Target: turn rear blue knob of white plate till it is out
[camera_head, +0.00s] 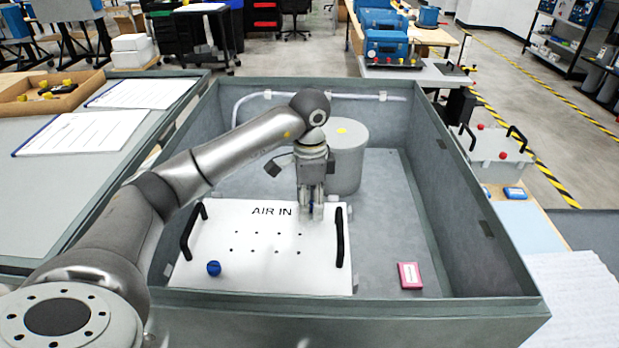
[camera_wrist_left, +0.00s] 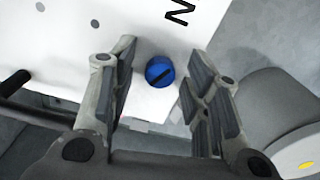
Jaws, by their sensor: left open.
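The white plate (camera_head: 270,265), marked AIR IN, lies in the grey box with a black handle at each side. Its rear blue knob (camera_wrist_left: 160,71) shows in the left wrist view near the plate's corner, with a dark slot across its top. My left gripper (camera_head: 311,212) points down over the plate's rear right corner. In the left wrist view its fingers (camera_wrist_left: 165,95) are open, one on each side of the rear knob, with gaps to it. In the head view the gripper mostly hides that knob. My right gripper is in neither view.
A front blue knob (camera_head: 214,268) sits at the plate's front left. A grey cylinder (camera_head: 346,158) with a yellow dot stands behind the gripper. A pink block (camera_head: 410,275) lies on the box floor at right. The box walls (camera_head: 480,200) surround the workspace.

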